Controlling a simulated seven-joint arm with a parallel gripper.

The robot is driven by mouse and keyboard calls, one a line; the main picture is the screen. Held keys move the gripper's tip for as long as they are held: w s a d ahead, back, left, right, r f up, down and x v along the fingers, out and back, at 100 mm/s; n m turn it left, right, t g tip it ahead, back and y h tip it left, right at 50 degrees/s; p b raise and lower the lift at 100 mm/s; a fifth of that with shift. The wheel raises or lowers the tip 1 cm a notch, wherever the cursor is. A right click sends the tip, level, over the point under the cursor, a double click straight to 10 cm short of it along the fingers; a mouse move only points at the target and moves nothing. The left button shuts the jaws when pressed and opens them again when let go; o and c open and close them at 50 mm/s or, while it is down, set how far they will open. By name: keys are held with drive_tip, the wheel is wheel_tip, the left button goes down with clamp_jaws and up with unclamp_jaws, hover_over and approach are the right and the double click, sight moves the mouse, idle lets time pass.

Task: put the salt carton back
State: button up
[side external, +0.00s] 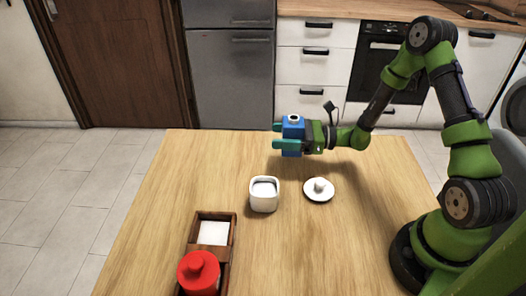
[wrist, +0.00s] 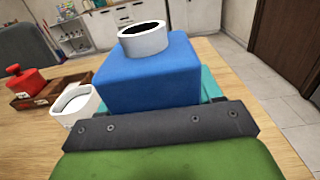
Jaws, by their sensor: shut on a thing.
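The salt carton (side external: 293,129) is a blue box with a white ring-shaped spout on top. It is upright between the teal fingers of my gripper (side external: 277,136), which is shut on it. In the side external view it appears held above the far part of the wooden table. The blue carton (wrist: 151,78) also fills the middle of the wrist view, and my gripper's teal fingers show only in part beside it. A wooden caddy (side external: 194,249) stands at the table's near left, with a white item in one compartment and a red lidded container (side external: 199,274) at its near end.
A white square cup (side external: 264,195) stands on the table (side external: 350,250) between the carton and the caddy. A small white saucer (side external: 319,196) with a white lump on it is to its right. The table's left side and front middle are clear.

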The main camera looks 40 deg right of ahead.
drive_tip(key=shift+f, duration=2.05)
drive_tip(key=shift+f, duration=0.1)
drive_tip(key=o, duration=1.4)
drive_tip(key=shift+f, duration=0.1)
drive_tip(key=shift+c, duration=0.2)
drive_tip(key=shift+r, duration=0.2)
drive_tip(key=v, duration=1.2)
